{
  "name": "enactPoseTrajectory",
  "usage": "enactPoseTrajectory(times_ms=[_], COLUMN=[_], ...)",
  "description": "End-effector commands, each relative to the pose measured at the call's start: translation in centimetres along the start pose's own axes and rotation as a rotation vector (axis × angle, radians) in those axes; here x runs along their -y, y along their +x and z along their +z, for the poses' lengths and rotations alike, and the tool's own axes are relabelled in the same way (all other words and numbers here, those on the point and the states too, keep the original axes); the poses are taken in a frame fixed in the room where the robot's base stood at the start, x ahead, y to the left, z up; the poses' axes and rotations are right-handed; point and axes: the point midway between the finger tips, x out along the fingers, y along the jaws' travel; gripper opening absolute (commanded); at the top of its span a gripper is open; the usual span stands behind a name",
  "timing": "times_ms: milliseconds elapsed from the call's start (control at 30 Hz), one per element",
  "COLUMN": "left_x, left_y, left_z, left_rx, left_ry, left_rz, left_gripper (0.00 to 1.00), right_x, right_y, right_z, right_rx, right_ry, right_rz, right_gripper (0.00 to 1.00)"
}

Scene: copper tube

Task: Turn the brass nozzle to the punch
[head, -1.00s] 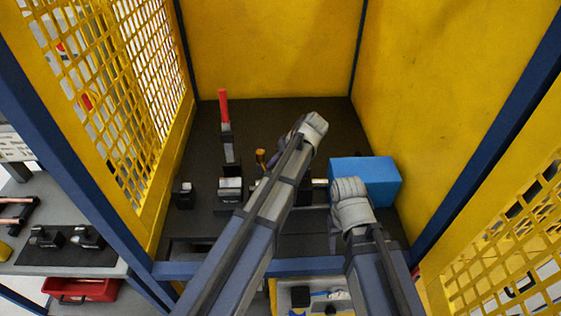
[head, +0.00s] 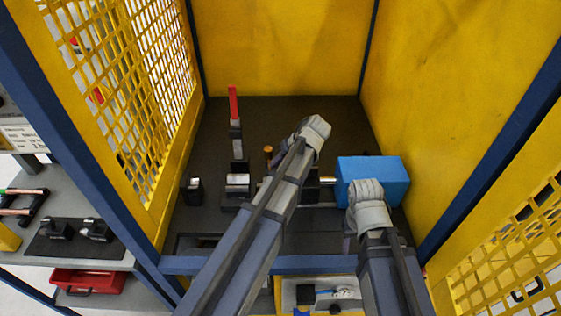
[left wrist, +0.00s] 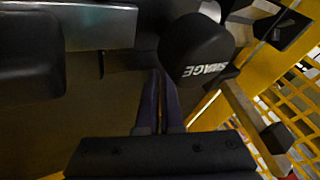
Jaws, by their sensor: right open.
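The brass nozzle (head: 268,152) is a small orange-brown upright piece on the dark bench, just left of my left wrist in the head view. The blue box (head: 385,178), with a silver rod (head: 327,181) on its left side, may be the punch.
A red-handled clamp (head: 235,135) stands upright left of the nozzle. Dark and metal blocks (head: 237,183) sit in front of it. Yellow walls and a mesh panel (head: 140,90) enclose the bench. In the left wrist view a rounded black part (left wrist: 195,50) is close to the fingers.

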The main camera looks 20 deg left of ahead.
Motion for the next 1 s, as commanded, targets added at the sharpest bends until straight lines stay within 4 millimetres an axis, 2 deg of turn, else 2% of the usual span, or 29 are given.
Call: enactPoseTrajectory(times_ms=[333, 800, 1000], left_x=[0.0, 0.1, 0.0], left_y=[-0.9, -7.2, -7.9], left_z=[-0.1, -0.2, 0.0], left_rx=[0.001, -0.001, 0.000], left_ry=[0.000, 0.002, 0.000], left_rz=[0.002, 0.001, 0.000], left_gripper=[0.00, 0.00, 0.00], right_x=[-0.1, -0.6, -0.6], right_y=[-0.8, -6.1, -6.5], right_z=[0.1, 0.4, 0.4], right_rx=[0.000, 0.000, 0.000], right_ry=[0.000, -0.002, -0.002], right_rz=[0.000, 0.000, 0.000], right_gripper=[0.50, 0.50, 0.50])
